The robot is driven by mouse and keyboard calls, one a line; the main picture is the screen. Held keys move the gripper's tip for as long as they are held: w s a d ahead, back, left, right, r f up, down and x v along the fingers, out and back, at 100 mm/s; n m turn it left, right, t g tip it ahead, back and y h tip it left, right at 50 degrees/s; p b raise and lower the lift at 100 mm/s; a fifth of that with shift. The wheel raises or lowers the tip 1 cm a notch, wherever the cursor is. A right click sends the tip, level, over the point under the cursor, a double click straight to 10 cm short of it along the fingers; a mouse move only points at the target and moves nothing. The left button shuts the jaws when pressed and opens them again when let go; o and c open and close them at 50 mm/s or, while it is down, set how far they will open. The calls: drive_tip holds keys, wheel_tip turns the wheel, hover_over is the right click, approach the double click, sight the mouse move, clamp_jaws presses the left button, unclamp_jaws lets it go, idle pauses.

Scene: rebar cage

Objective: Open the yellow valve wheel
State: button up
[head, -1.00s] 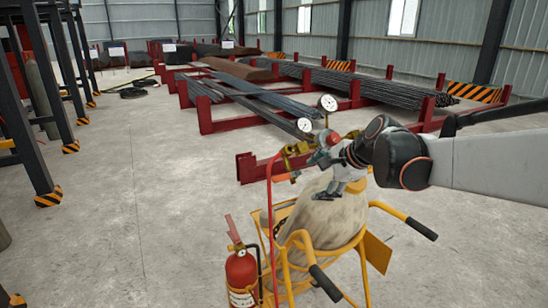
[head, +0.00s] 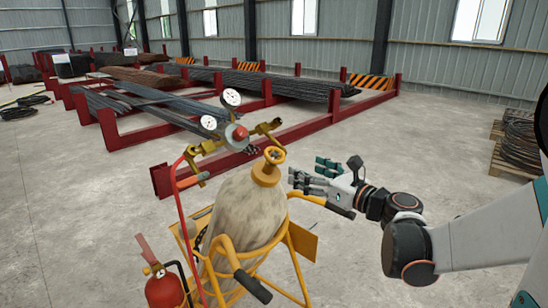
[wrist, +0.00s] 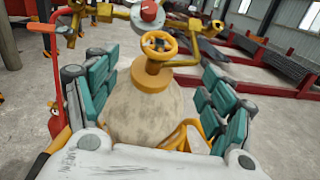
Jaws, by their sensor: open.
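The yellow valve wheel (head: 274,155) sits on top of a beige gas cylinder (head: 246,207) in the head view. In the wrist view the wheel (wrist: 159,43) is ahead of my gripper, above the cylinder's shoulder (wrist: 142,108). My gripper (head: 306,176) is to the right of the wheel in the head view, apart from it. In the wrist view its teal-padded fingers (wrist: 150,85) are spread wide with nothing held between them, and the wheel shows in the gap beyond.
A brass regulator with a red knob (head: 237,136) and two gauges (head: 231,97) stands beside the wheel. A red hose (head: 174,200) hangs at its left. A yellow cart with black handles (head: 252,287) holds the cylinder. A red fire extinguisher (head: 164,288) stands at left.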

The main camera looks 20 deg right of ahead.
sight(278, 157)
drive_tip(key=b+x, duration=0.2)
drive_tip(key=x, duration=1.1)
drive_tip(key=shift+b, duration=0.4)
drive_tip(key=c, duration=1.1)
